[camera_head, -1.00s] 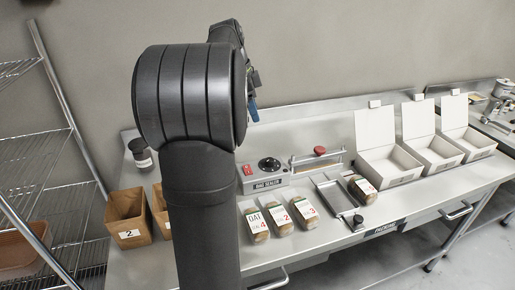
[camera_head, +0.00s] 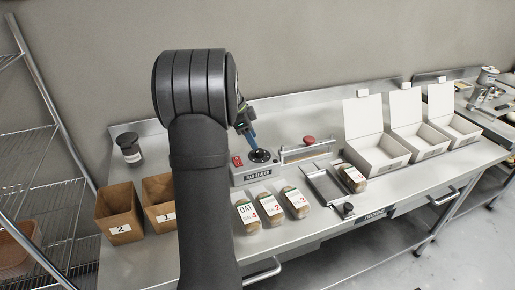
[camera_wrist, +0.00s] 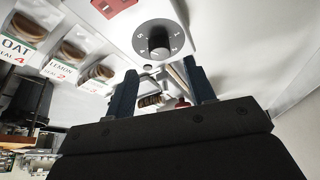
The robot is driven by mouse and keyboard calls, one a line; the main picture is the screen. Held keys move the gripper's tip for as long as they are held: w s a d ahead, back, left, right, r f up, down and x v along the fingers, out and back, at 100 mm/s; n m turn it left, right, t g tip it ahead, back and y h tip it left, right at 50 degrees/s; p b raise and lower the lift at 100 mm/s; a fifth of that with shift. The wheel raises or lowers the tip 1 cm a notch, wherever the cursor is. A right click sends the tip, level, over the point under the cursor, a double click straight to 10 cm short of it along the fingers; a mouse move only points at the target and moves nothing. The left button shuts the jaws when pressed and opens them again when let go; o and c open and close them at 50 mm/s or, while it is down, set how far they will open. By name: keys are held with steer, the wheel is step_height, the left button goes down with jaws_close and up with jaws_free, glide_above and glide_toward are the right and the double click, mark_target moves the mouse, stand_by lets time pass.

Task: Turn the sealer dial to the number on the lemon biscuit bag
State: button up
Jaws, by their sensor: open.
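The bag sealer (camera_head: 255,174) stands on the steel bench with a black round dial (camera_head: 260,156) on top. In the wrist view the dial (camera_wrist: 157,38) has a raised knob and pale numbers around it; I cannot tell which number it points at. The lemon biscuit bag (camera_wrist: 75,60) reads "LEMON" and "SEAL 2" in the wrist view. It is the middle of three bags in front of the sealer in the head view (camera_head: 270,208). My gripper (camera_wrist: 160,80) is open and empty, its blue fingers close to the dial, apart from it.
The oat bag (camera_head: 246,214), marked 4, and a bag marked 3 (camera_head: 297,203) flank the lemon bag. A red button (camera_head: 237,161) and a red-knobbed sealing bar (camera_head: 309,141) adjoin the dial. Brown bins (camera_head: 120,212) stand left, open white boxes (camera_head: 376,155) right.

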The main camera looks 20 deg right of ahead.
mark_target(259, 150)
steer(key=shift+x, duration=2.65)
steer(key=c, duration=1)
